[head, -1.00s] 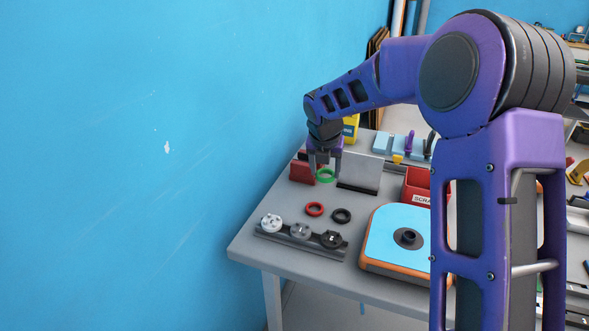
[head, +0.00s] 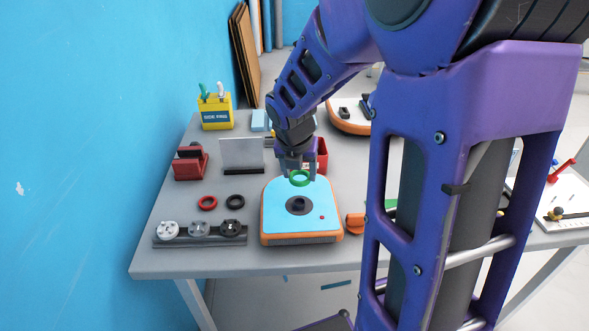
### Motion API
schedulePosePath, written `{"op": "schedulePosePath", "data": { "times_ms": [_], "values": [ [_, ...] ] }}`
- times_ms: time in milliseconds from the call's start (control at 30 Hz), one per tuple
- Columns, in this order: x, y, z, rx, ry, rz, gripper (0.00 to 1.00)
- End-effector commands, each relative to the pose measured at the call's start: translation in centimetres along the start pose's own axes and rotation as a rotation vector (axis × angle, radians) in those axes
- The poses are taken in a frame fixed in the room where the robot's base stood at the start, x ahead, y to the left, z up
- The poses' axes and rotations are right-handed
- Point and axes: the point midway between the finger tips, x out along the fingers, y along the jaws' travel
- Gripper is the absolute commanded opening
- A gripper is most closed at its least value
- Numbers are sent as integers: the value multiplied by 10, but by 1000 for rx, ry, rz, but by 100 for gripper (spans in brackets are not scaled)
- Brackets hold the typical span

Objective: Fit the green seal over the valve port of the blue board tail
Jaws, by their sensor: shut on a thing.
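The blue board tail (head: 277,221) lies on the grey table, with a light blue top and an orange edge. Its valve port (head: 298,204) is a dark round fitting near the middle of the top. My gripper (head: 299,178) is shut on the green seal (head: 300,179), a green ring. It holds the ring over the far part of the board, behind the port in the picture. The exact height of the ring above the board is hard to tell. The port is uncovered.
A red ring (head: 208,203) and a black ring (head: 235,202) lie left of the board. A rail (head: 200,240) with three round caps stands in front of them. A red container (head: 322,152) is behind my gripper. A yellow box (head: 215,112) stands at the back left.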

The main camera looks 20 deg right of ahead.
Motion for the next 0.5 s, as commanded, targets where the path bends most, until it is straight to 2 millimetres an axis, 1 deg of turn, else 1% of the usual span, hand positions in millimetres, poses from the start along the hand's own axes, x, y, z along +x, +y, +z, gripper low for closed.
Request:
{"op": "schedulePosePath", "data": {
  "times_ms": [300, 333, 500],
  "values": [
    [-3, 1, 0, -3, 1, 0, 10],
    [3, 1, -2, -3, 1, 0, 10],
    [18, 1, -8, -3, 1, 1, 10]
  ]
}}
